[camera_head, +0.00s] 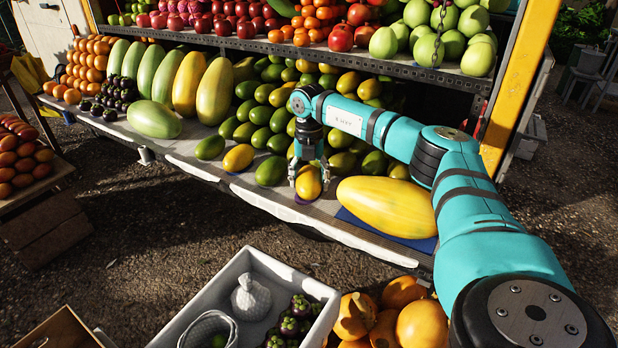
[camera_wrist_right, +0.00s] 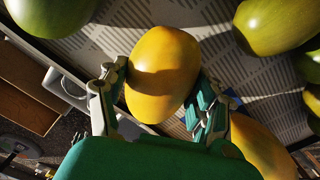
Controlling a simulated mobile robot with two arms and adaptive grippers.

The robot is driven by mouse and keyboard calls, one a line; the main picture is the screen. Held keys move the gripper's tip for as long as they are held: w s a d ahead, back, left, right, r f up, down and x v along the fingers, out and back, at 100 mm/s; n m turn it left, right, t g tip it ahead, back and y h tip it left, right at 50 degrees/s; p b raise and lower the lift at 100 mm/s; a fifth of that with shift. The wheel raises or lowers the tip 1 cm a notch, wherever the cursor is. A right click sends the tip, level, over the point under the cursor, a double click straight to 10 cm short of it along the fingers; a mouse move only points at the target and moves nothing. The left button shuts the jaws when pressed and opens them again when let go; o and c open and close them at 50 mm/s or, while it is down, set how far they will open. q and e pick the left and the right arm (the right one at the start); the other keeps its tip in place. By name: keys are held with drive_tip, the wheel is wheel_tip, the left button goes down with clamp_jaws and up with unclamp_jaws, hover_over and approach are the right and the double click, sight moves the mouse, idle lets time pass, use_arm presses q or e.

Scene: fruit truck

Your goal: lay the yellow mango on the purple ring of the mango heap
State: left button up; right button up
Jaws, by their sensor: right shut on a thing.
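The yellow mango (camera_head: 308,181) is between the fingers of my right gripper (camera_head: 307,178), low at the front edge of the mango heap (camera_head: 270,118). In the right wrist view the yellow mango (camera_wrist_right: 162,72) sits between both fingertips of the right gripper (camera_wrist_right: 160,95), over the pale patterned shelf sheet. A thin purple sliver, likely the purple ring (camera_head: 302,200), shows just under the mango; the rest of it is hidden. I cannot tell whether the mango touches the shelf. My left gripper is not in view.
A big yellow papaya (camera_head: 388,206) lies on a blue mat close to the right of the gripper. A green mango (camera_head: 270,171) lies close to the left. The upper shelf (camera_head: 290,48) runs above the heap. A white crate (camera_head: 203,299) stands in front, below.

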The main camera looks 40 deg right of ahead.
drive_tip(key=shift+f, duration=0.55)
idle(0.8)
drive_tip(key=o, duration=0.9)
drive_tip(key=shift+o, duration=0.2)
drive_tip(key=shift+r, duration=0.15)
